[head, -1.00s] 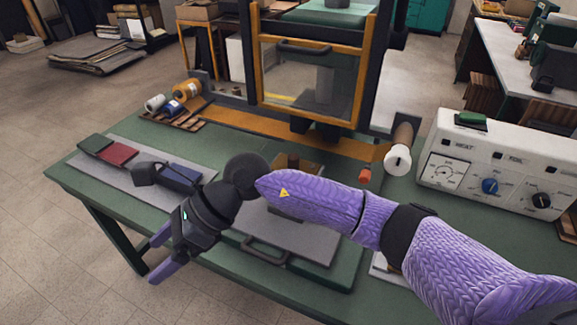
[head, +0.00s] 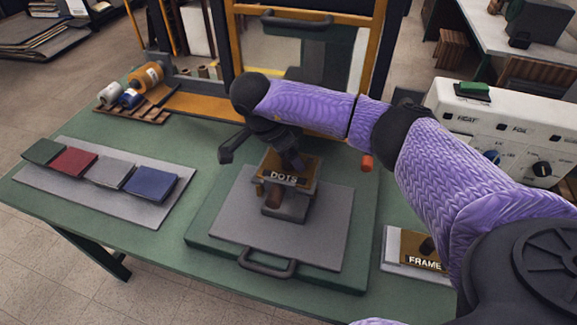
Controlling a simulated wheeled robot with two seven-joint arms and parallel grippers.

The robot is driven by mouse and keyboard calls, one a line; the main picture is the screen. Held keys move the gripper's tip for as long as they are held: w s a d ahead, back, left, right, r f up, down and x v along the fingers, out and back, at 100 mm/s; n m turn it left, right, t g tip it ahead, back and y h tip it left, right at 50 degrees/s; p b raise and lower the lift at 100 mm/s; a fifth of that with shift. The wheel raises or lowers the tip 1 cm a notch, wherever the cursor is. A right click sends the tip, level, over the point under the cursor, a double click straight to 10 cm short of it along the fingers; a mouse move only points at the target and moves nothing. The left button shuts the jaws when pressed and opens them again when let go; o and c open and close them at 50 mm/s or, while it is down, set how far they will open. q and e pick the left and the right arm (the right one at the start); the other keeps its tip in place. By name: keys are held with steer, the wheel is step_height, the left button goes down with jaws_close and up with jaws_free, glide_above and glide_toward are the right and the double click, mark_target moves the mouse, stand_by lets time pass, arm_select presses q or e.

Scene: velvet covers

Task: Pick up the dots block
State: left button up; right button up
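The dots block (head: 283,178), a brass-coloured plate lettered DOTS, is at a grey metal holder (head: 287,207) on the grey plate (head: 326,222) of the green press bed. My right gripper (head: 291,163) points down at the far top side of the block. My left gripper is out of view.
A FRAME block (head: 425,262) lies at the right on a pale tray. Four-coloured cover swatches (head: 150,183) lie on a grey board at left. Rolls (head: 146,76) stand at the back left. The press frame (head: 377,50) rises behind; a control box (head: 505,130) stands at right.

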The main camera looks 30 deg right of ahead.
jaws_close()
stand_by(0.3)
stand_by(1.1)
